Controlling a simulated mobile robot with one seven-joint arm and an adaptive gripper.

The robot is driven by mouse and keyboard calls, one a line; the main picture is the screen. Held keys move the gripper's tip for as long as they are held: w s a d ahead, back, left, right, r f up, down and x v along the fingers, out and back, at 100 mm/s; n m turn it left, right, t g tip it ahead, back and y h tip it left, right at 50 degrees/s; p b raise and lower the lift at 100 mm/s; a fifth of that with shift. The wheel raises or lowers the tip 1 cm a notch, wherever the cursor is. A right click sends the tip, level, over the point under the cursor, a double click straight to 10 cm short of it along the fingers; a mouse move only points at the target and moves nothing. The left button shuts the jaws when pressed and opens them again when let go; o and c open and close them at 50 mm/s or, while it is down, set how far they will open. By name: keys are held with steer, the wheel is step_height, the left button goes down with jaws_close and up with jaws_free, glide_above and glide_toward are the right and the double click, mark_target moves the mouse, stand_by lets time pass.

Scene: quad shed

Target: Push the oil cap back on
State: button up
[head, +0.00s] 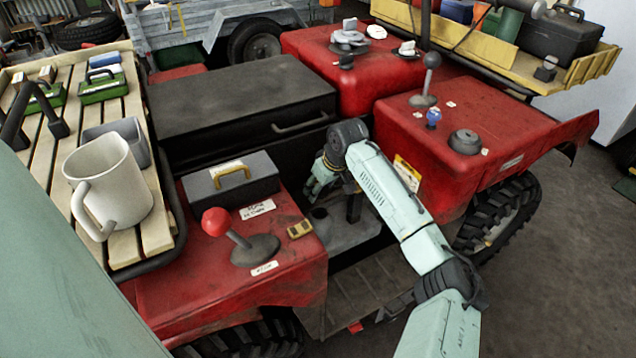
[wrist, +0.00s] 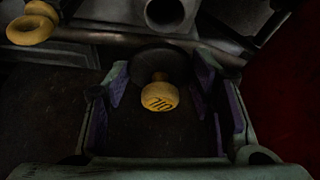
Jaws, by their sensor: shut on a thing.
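In the wrist view my gripper (wrist: 160,72) has its two purple-padded fingers on either side of the oil cap, shut on its dark round part. The cap (wrist: 159,96) has a yellow knob with dark lettering, facing the camera. A dark round opening with a grey rim (wrist: 165,12) shows ahead of the cap, apart from it. In the head view my gripper (head: 314,188) is low between the red body parts, above a grey engine surface with a dark round hole (head: 319,212). The cap is hidden there by the gripper.
A yellow ring-shaped part (wrist: 30,28) is at the wrist view's upper left. In the head view a grey toolbox (head: 231,182) and a red-knobbed lever (head: 216,222) stand left of my gripper. A red fender (head: 475,175) is on the right, a black chest (head: 240,105) behind.

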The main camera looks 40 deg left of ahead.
mark_target(324, 195)
steer(key=shift+s+d+n, duration=0.35)
steer(key=shift+d+n, duration=0.05)
steer(key=shift+n, duration=0.1)
step_height(324, 195, down, 4)
steer(key=b, duration=0.3)
steer(key=shift+b, duration=0.4)
step_height(324, 195, down, 2)
steer(key=shift+f+b, duration=0.1)
steer(key=shift+b, duration=0.25)
steer(key=shift+d+p, duration=0.1)
steer(key=shift+p, duration=0.45)
stand_by(0.4)
steer(key=shift+f+p, duration=0.15)
steer(key=shift+p, duration=0.3)
stand_by(1.4)
steer(key=o, duration=1.1)
steer(key=shift+o, duration=0.4)
